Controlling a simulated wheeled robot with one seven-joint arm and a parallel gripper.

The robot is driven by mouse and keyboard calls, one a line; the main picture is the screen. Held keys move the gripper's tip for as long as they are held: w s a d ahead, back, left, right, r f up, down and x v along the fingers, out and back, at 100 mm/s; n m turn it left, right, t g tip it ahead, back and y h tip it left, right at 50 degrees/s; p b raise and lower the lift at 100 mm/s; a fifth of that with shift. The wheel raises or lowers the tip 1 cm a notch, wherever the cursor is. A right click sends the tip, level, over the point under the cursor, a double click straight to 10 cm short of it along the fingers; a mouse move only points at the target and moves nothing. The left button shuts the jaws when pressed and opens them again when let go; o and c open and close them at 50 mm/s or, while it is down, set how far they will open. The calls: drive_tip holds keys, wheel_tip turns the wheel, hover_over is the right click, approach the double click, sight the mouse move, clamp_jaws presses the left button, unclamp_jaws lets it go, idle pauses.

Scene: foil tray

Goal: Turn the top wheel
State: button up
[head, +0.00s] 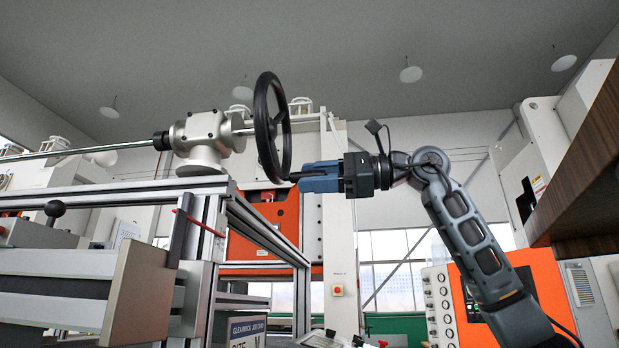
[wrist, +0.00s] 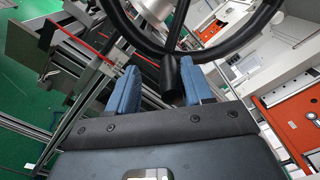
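The top wheel (head: 261,126) is a black handwheel, upright on a pale metal gearbox (head: 203,135) above the frame. In the wrist view its black rim (wrist: 225,47) crosses the top, and a dark cylindrical handle (wrist: 171,76) points towards me. My gripper (head: 296,177) is at the lower right edge of the wheel, reaching in from the right. In the wrist view its two blue fingers (wrist: 158,70) stand apart with the handle between them. The handle is close to the right finger, with a clear gap to the left one. I cannot tell whether it touches.
An aluminium-profile frame (head: 262,230) stands below the wheel. A steel shaft (head: 85,150) runs left from the gearbox. A brown wooden edge (head: 585,185) juts in at the right. Orange and white machines stand behind. The space around the wheel's right side looks clear.

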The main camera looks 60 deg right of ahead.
drive_tip(key=v, duration=0.7)
drive_tip(key=shift+s, duration=0.3)
idle(0.3)
drive_tip(key=shift+d, duration=0.1)
